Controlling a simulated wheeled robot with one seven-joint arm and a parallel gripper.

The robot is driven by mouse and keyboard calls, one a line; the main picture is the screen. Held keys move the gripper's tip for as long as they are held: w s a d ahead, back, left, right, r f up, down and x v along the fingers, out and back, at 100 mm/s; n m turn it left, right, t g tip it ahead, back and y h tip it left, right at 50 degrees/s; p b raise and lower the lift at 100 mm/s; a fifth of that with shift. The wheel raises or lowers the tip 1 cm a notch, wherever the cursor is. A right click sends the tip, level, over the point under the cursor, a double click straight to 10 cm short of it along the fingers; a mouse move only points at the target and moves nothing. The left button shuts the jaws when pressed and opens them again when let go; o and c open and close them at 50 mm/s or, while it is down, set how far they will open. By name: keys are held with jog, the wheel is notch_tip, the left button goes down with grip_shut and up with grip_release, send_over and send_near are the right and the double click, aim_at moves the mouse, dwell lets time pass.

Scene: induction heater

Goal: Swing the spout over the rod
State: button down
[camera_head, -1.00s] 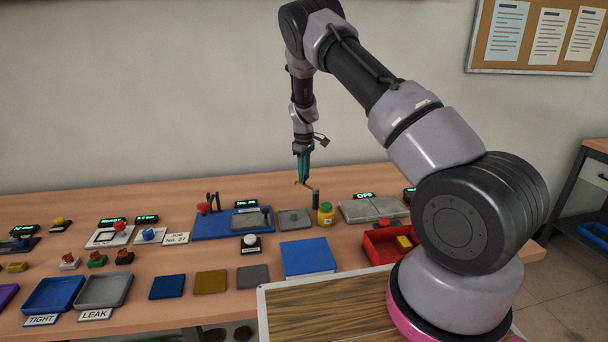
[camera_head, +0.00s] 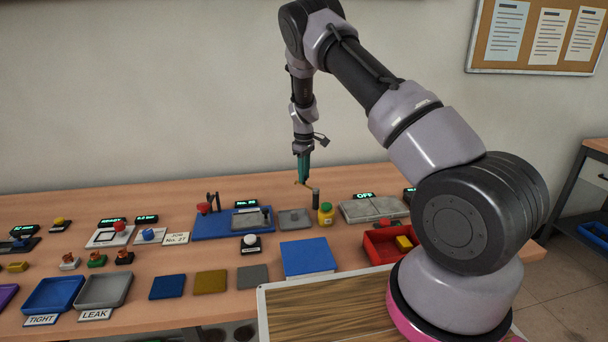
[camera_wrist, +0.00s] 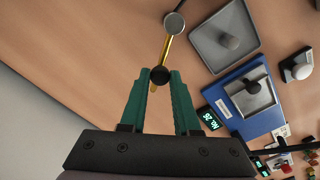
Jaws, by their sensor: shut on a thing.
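The spout is a thin yellow bar (camera_wrist: 166,49) on top of a grey post (camera_wrist: 174,24) in the wrist view. The post also shows as a dark upright (camera_head: 315,199) in the head view. My gripper (camera_head: 303,181) has green fingers, shut on the spout's black knob (camera_wrist: 160,75) in the wrist view. A short grey upright rod (camera_wrist: 228,42) stands on a grey tray (camera_wrist: 197,36). Another short rod (camera_wrist: 253,87) stands on the blue board's plate. I cannot tell which is the task's rod. The spout lies beside both, over bare table.
A yellow jar (camera_head: 326,214) stands close right of the post. The blue board (camera_head: 205,229) with upright prongs is to the left. A grey slab (camera_head: 372,209) and red bin (camera_head: 380,251) are to the right. A blue block (camera_head: 308,258) is in front.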

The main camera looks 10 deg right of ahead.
dwell(0.5)
jog(key=s+a+n, duration=0.1)
jog(key=s+n, duration=0.7)
jog(key=n, duration=1)
jog(key=shift+s+a, duration=0.15)
jog(key=shift+a, duration=0.1)
dwell(0.5)
jog(key=c, duration=0.6)
grip_release()
jog(key=shift+c, duration=0.2)
notch_tip(320, 180, up, 11)
